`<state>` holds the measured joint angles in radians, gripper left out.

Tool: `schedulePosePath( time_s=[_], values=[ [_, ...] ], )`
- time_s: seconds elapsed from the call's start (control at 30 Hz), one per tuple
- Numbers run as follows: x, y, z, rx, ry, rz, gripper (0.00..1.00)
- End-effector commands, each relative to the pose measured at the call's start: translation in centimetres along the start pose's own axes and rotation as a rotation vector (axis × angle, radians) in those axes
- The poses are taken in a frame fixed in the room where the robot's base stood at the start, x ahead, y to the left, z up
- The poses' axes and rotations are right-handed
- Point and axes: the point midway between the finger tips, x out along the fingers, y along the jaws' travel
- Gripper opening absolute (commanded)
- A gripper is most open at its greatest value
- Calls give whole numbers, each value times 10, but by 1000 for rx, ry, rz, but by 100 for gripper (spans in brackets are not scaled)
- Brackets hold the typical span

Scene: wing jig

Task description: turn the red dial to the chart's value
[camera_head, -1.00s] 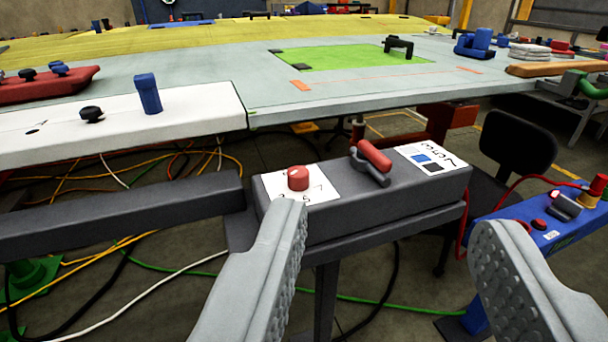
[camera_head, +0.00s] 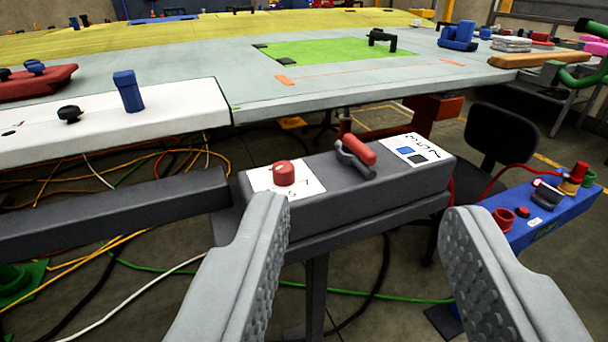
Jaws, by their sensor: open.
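The red dial (camera_head: 284,173) sits on a white number plate (camera_head: 258,182) at the left end of a grey control box. Some numbers on the plate are hidden behind my gripper's left finger. The chart (camera_head: 427,143) lies flat at the right end of the box, with black figures and blue and black squares; its figures are small and turned. A red-handled lever (camera_head: 358,150) stands between dial and chart. My gripper (camera_head: 364,225) is open and empty. Its left finger shows just below the dial, its right finger well to the right; neither appears to touch the dial.
A grey beam (camera_head: 110,212) runs left from the box. Behind is a large wing panel (camera_head: 330,92) with a white edge section. A blue box (camera_head: 545,213) with red knobs stands at right, near a black chair (camera_head: 510,137). Cables lie on the floor.

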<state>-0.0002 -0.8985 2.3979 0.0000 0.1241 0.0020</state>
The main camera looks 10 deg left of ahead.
Motion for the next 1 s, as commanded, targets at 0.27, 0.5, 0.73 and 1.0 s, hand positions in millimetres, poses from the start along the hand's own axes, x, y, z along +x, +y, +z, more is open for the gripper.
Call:
schedulePosePath(
  time_s=[0.27, 0.5, 0.73, 1.0],
  values=[
    [36, -6, -18, 84, -175, -8, 45],
    [80, -15, -36, 206, -434, 12, 45],
    [118, -26, -50, 311, -679, 64, 45],
    [155, -40, -64, 412, -961, 167, 45]
  ],
)
